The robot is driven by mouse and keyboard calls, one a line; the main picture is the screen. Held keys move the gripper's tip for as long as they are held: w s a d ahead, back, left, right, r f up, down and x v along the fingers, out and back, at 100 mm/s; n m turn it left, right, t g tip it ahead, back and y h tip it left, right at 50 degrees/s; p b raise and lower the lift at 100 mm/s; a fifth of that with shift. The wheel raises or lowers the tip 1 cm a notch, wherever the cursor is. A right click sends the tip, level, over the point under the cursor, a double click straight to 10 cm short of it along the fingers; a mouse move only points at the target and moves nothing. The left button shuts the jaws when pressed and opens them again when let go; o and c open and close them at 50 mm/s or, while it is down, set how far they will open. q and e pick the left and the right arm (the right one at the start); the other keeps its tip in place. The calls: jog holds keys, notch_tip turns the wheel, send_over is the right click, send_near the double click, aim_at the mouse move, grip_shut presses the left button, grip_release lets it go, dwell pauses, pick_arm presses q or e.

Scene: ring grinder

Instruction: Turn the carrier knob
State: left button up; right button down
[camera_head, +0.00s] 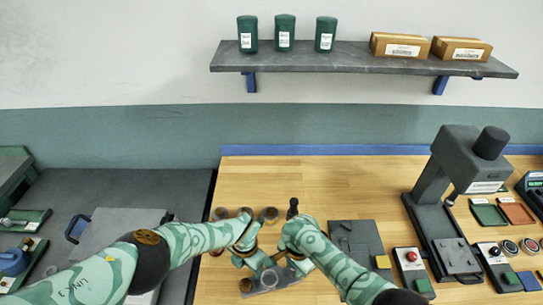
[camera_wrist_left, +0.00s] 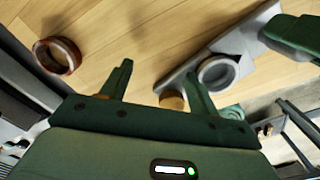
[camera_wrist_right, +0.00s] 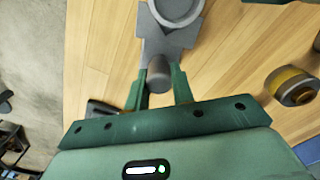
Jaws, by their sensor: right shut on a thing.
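The grey carrier (camera_head: 278,280) lies on the wooden bench between my two grippers, with a round ring-shaped seat that also shows in the right wrist view (camera_wrist_right: 176,8). Its grey cylindrical knob (camera_wrist_right: 158,75) is between the fingers of my right gripper (camera_wrist_right: 160,88), which is shut on it. In the head view, my right gripper (camera_head: 292,264) partly covers the knob end. My left gripper (camera_wrist_left: 158,72) is open beside the carrier (camera_wrist_left: 245,42), its right finger close to the carrier's edge. A small tan round piece (camera_wrist_left: 172,100) shows near that finger.
Several rings (camera_head: 270,215) stand behind my grippers; one brown ring (camera_wrist_left: 57,55) shows in the left wrist view. The bench's back is clear.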

pick_arm(q)
jog(key=shift+a+m, duration=0.35)
jog(key=shift+m, duration=0.75)
pick_arm(e)
jog(key=shift+w+d, duration=0.15)
jog(key=shift+d, duration=0.1)
pick_arm(q)
notch_tip(320, 180, up, 12)
pick_arm(e)
jog(key=shift+a, duration=0.1)
pick_arm(q)
jog(key=w+d+r+n+t+h, duration=0.2)
jog(key=w+d+r+n+h, duration=0.1)
jog(key=w+r, duration=0.4)
jog(key=w+d+r+n+t+h, duration=0.3)
jog(key=w+d+r+h, duration=0.1)
jog(key=w+r, duration=0.4)
jog(key=shift+w+d+r+n+h, duration=0.3)
jog(key=shift+r+n+h, duration=0.1)
jog(key=shift+r+h, duration=0.65)
jog(key=shift+r, duration=0.1)
jog(key=shift+s, duration=0.1)
pick_arm(e)
jog(key=shift+w, duration=1.5)
